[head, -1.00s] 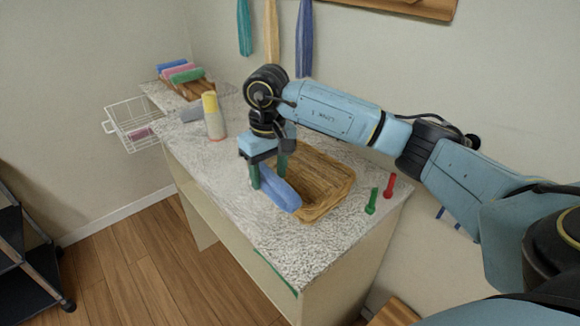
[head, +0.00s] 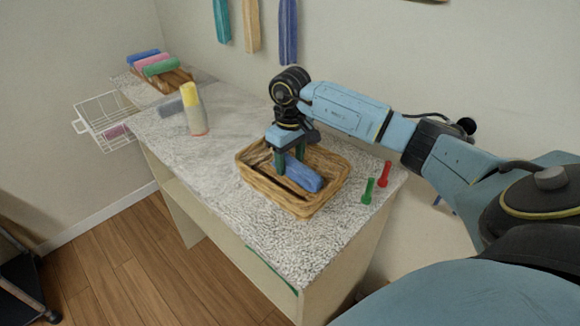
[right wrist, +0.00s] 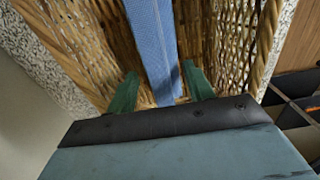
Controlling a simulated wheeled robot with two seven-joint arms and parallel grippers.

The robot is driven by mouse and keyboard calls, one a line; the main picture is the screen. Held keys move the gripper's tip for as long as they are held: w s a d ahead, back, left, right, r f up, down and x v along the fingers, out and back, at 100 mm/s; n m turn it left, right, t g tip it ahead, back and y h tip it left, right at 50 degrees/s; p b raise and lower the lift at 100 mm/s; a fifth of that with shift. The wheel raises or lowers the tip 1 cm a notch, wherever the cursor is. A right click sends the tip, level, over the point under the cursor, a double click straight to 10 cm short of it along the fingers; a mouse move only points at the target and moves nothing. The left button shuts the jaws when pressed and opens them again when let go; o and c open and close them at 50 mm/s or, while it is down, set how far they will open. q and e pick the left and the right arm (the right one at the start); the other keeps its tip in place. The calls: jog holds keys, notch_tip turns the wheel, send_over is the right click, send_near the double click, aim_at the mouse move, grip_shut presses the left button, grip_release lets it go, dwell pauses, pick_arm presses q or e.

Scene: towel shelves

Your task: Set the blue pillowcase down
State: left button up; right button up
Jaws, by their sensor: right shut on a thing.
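The blue pillowcase (head: 305,177) is a long folded roll inside the wicker basket (head: 268,192) on the speckled counter. My right gripper (head: 289,162) reaches down into the basket and is shut on the pillowcase near its left end. In the right wrist view, the pillowcase (right wrist: 153,45) runs between the two green fingers of the right gripper (right wrist: 161,90), with the basket's woven wall around it. I cannot tell whether the pillowcase touches the basket floor. My left gripper is not in view.
A green peg (head: 368,190) and a red peg (head: 384,174) stand right of the basket. The counter's front left is clear.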

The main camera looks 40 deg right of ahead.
aim_at(290, 158)
jog(key=shift+f, duration=1.25)
jog(key=shift+f, duration=0.1)
jog(key=o, duration=1)
notch_tip(290, 158, up, 12)
jog(key=shift+r+p, duration=0.15)
jog(key=shift+p, duration=0.2)
